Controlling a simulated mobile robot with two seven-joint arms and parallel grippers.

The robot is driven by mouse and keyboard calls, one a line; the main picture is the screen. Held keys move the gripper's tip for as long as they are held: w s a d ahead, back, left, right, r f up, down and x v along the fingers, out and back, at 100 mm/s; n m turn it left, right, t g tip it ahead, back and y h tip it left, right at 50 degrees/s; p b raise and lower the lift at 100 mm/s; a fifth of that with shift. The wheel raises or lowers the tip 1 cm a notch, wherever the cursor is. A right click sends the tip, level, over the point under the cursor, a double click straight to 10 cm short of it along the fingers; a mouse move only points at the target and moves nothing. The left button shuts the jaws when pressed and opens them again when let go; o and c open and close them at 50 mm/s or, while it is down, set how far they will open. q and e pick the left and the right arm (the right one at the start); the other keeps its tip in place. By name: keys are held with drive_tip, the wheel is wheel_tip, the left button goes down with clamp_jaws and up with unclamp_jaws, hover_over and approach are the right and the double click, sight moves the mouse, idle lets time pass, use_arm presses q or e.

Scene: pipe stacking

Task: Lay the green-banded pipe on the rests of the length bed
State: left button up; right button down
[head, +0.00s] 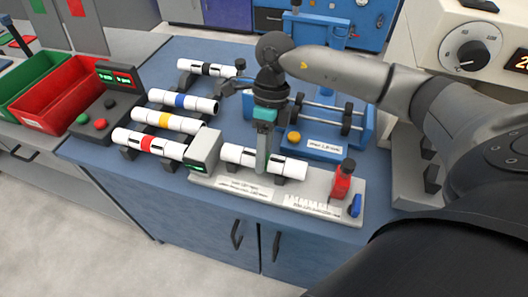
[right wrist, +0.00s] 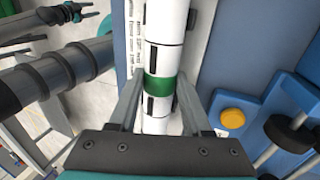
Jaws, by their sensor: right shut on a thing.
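The green-banded pipe (right wrist: 165,55) is white; its green band shows between my right gripper's fingers in the right wrist view. In the head view the pipe (head: 290,168) lies along the grey length bed (head: 320,200), low at its rests, beside the grey block with a green display (head: 204,152). I cannot tell whether it touches the rests. My right gripper (head: 262,168) points down and is shut on the pipe, hiding the band in the head view. In the right wrist view, what looks like my left gripper (right wrist: 72,13) is small at upper left; its jaws are unclear.
Black- (head: 208,68), blue- (head: 183,101), yellow- (head: 168,121) and red-banded (head: 150,143) pipes lie to the left. A red stop (head: 343,180) stands at the bed's right end. A blue roller stand (head: 325,125) is behind. Red and green bins (head: 68,92) are far left.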

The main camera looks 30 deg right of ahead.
drive_tip(key=shift+c, duration=1.3)
unclamp_jaws()
drive_tip(key=shift+f, duration=0.15)
drive_tip(key=shift+p+v, duration=0.5)
drive_tip(key=shift+v, duration=0.25)
drive_tip(key=p+v, duration=0.4)
drive_tip(key=v, duration=0.2)
drive_tip(key=shift+r, duration=0.35)
